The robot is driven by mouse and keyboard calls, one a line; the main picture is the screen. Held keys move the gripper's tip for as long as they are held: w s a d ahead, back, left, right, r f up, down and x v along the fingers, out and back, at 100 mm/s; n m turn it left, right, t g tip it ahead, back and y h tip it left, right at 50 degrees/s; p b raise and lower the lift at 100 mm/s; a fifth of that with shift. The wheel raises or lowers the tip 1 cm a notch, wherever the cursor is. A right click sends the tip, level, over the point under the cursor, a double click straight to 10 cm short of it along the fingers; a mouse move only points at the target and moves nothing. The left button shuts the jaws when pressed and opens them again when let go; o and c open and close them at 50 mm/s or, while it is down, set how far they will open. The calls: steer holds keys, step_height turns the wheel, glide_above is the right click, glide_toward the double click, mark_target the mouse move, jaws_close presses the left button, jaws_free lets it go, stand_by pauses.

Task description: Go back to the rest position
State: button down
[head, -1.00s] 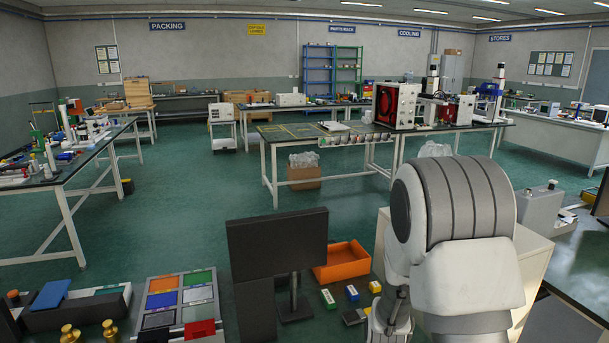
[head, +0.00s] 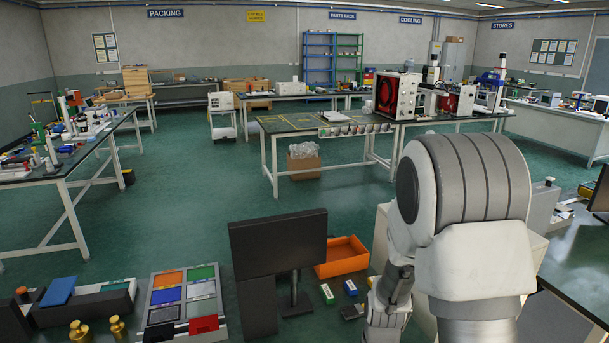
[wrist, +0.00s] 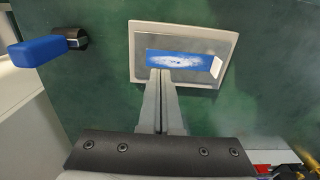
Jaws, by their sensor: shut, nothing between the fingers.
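My gripper (wrist: 160,72) shows in the wrist view with its two grey fingers together and nothing between them. In the head view my arm is raised at the right, bent down toward the front, and the gripper itself is hidden.
A blue-handled item (wrist: 38,52) lies at the left of the wrist view. In the head view a dark monitor (head: 278,243), an orange bin (head: 342,258), a sorting tray (head: 152,290) and brass weights (head: 78,331) are near the front. Open green floor (head: 190,220) lies beyond.

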steer(key=shift+r, duration=0.2)
step_height(320, 180, up, 18)
steer(key=s+m+t, duration=0.2)
steer(key=s+t, duration=0.1)
steer(key=s+r+m+t, duration=0.1)
steer(key=s+r+t, duration=0.1)
steer(key=s+r, duration=0.9)
steer(key=shift+r+m+t, duration=0.2)
steer(key=shift+m+t, duration=0.1)
steer(key=shift+w+f, duration=0.1)
